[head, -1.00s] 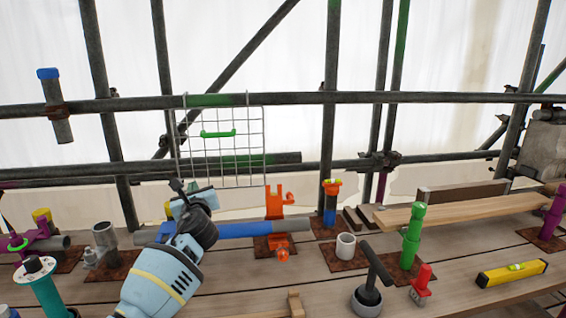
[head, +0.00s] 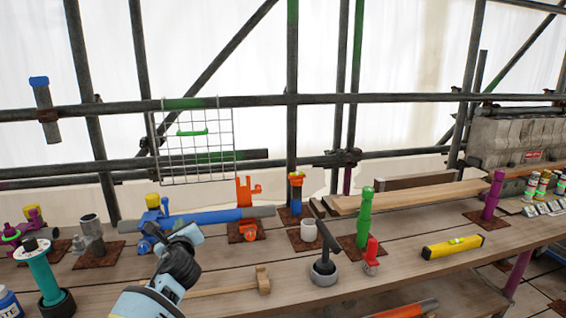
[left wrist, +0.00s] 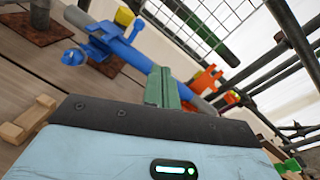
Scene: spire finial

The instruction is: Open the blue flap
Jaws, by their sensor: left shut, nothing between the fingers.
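A blue coupler (head: 152,218) with a yellow piece behind it sits around the left part of a blue-and-grey tube (head: 215,215) on the bench. In the left wrist view the blue coupler (left wrist: 108,38) shows at upper left, with a round blue piece (left wrist: 73,57) sticking out on its near side. Which piece is the flap, and whether it is open, I cannot tell. My left gripper (head: 164,240) is just in front of the coupler, fingers closed and empty. In the left wrist view its greenish fingers (left wrist: 162,88) point toward the tube. My right gripper is not seen.
An orange coupler (head: 243,190) stands near the tube's right end. A purple coupler (head: 15,235) and a teal post (head: 45,275) are at left. A wooden piece (head: 262,280) lies to the right of my gripper. A wire grid (head: 190,145) hangs behind the bench.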

